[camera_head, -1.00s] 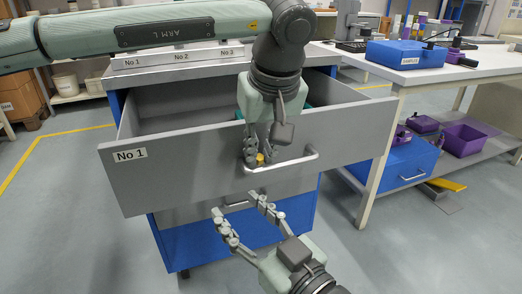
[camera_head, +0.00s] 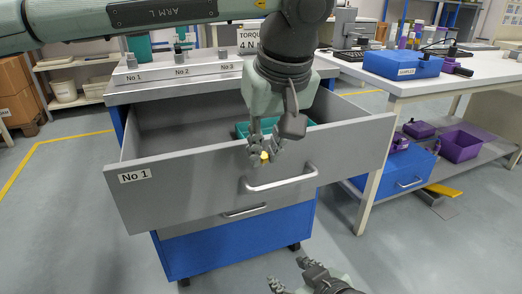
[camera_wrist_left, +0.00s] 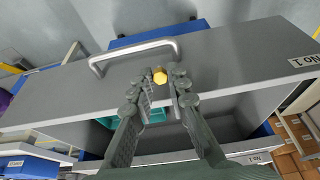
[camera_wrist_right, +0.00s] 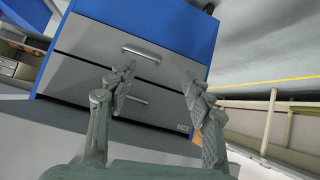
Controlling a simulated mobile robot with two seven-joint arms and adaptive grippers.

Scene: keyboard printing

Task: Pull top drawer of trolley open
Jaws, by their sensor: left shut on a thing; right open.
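The top drawer (camera_head: 180,196) of the trolley, a grey box labelled No 1, stands pulled well out. Its bar handle (camera_head: 283,183) is free of both grippers. The handle also shows in the left wrist view (camera_wrist_left: 135,51). My right gripper (camera_head: 288,274) is open and empty, low in front of the trolley. In the right wrist view, trolley drawer fronts (camera_wrist_right: 100,55) with handles lie beyond its fingers.
A teal bin (camera_head: 242,129) sits inside the open drawer, partly hidden by my left gripper. A second grey drawer (camera_head: 205,222) below is closed. A white bench (camera_head: 400,85) with a blue box (camera_head: 402,64) stands to the right.

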